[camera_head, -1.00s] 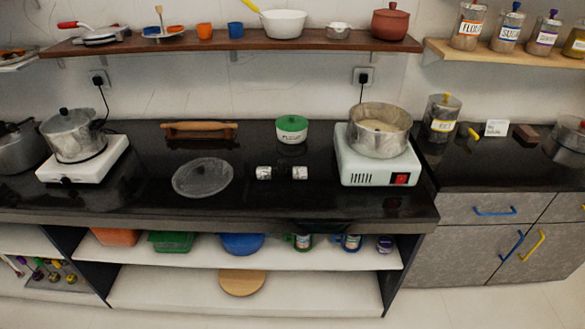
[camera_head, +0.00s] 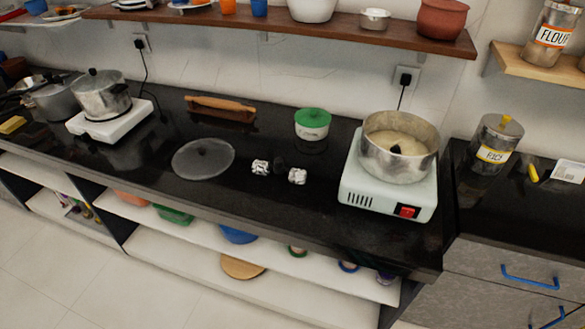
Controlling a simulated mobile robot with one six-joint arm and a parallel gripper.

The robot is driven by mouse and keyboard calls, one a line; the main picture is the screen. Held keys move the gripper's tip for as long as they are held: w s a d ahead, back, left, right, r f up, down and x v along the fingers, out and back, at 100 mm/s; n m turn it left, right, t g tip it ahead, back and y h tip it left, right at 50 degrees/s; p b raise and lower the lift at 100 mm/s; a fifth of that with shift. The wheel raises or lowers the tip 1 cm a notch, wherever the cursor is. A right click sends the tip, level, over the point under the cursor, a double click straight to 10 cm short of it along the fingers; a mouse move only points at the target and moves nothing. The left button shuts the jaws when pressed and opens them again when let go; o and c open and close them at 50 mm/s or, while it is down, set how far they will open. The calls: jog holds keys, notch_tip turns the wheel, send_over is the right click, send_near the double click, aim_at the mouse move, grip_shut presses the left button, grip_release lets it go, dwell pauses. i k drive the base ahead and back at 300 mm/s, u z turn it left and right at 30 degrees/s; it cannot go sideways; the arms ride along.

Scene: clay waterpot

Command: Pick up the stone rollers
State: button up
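Two small, pale grey, rough lumps that look like the stone rollers lie on the black countertop (camera_head: 280,210). The left one (camera_head: 260,167) and the right one (camera_head: 298,176) are a little apart, with a small dark thing (camera_head: 279,162) between them. They lie right of a round glass lid (camera_head: 203,160) and left of the white stove. My gripper does not show in this view.
A steel pot (camera_head: 385,165) stands on the white stove (camera_head: 365,196) at right. A wooden shelf (camera_head: 270,27) hangs above. The counter in front of the lumps is clear.

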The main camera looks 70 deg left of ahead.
aim_at(261, 167)
jog(key=u, duration=0.25)
jog(key=i, duration=0.4)
jog(key=u, duration=0.6)
jog(key=k, duration=0.15)
jog(key=u, duration=2.2)
jog(key=k, duration=0.25)
jog(key=u, duration=1.65)
